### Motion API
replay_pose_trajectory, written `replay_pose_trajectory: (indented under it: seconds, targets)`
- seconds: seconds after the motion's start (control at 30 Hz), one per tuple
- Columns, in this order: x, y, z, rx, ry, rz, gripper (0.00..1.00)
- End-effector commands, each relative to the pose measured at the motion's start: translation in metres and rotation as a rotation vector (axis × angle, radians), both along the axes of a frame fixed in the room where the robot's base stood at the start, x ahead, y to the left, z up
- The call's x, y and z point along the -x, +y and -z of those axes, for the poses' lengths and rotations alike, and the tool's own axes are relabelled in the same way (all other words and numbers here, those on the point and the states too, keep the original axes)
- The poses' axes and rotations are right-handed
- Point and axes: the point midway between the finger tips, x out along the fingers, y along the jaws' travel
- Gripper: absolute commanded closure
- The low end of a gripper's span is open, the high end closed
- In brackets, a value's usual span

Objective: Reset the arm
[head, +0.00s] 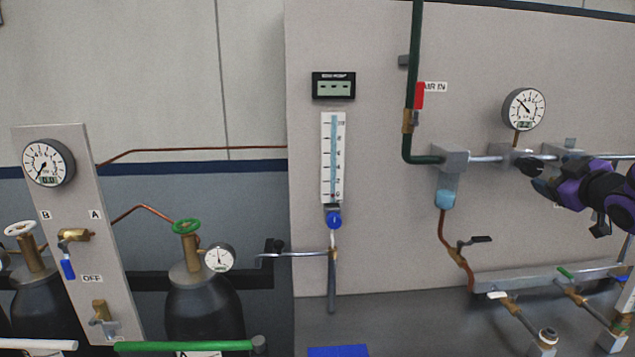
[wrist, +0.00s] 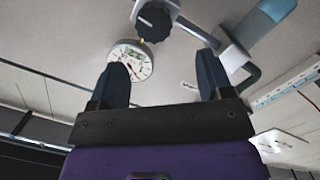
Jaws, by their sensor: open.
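My gripper (head: 537,180) is at the right of the head view, at the end of my purple and black arm. It is close to the black regulator knob (head: 530,167) on the panel's pipework. In the wrist view my gripper (wrist: 160,80) has its two dark fingers spread wide with nothing between them. The black knob (wrist: 154,22) shows beyond the fingertips, and a round gauge (wrist: 131,63) is partly hidden behind the left finger. I cannot tell whether the gripper touches anything.
A green pipe (head: 412,110) with a red valve handle (head: 420,95) and a filter bowl (head: 445,198) are left of my gripper. A manifold with valves (head: 540,279) lies below. A flow tube (head: 332,160) is mid-panel. Gas cylinders (head: 203,310) stand at the left.

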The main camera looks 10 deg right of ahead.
Motion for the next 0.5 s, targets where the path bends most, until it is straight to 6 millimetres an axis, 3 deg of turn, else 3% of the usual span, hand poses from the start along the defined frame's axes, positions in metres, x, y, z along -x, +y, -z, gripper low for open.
replay_pose_trajectory:
  seconds: [0.27, 0.5]
  targets:
    - [0.011, 0.060, -0.026, -0.131, 0.181, 0.172, 0.27]
    - [0.054, 0.122, -0.029, -0.311, 0.371, 0.275, 0.27]
